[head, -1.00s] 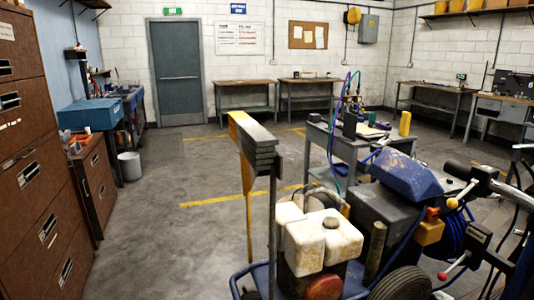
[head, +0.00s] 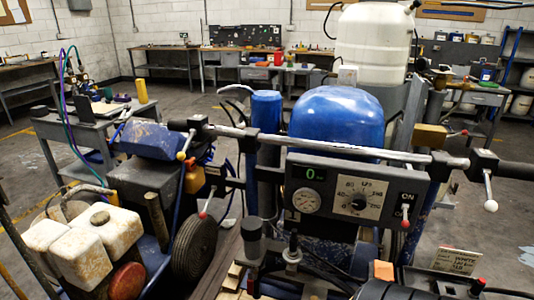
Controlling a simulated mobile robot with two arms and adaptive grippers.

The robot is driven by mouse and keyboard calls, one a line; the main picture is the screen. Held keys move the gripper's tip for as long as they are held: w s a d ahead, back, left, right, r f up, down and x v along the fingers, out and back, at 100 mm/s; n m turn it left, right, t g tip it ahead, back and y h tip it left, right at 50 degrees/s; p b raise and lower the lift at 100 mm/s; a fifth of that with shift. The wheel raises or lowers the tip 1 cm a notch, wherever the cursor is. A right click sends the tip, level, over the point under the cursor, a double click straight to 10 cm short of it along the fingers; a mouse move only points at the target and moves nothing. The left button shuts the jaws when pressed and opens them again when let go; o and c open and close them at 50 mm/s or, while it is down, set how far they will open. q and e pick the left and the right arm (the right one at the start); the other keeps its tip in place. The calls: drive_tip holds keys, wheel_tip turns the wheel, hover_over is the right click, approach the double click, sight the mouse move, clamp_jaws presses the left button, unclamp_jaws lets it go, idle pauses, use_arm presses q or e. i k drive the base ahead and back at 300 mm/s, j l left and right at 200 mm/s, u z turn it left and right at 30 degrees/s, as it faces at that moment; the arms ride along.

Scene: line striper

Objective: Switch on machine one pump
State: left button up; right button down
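A line-striping machine with a blue rounded cover (head: 337,117) stands close in front of me. A small toggle lever with a red tip (head: 405,213) sits at the panel's right end, beneath "ON" lettering. I cannot tell which position it is in. A long handlebar (head: 330,147) crosses above the panel. Which machine is number one cannot be read. Neither of my grippers shows.
At the left is an engine with a dirty white tank (head: 99,246) and a wheel (head: 200,247). A large white tank (head: 373,47) rises behind the blue cover. A sign reading "WHITE" (head: 455,260) is at lower right. Workbenches line the back wall; open floor shows at far right.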

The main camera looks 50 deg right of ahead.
sight(405, 224)
drive_tip(key=z, duration=2.15)
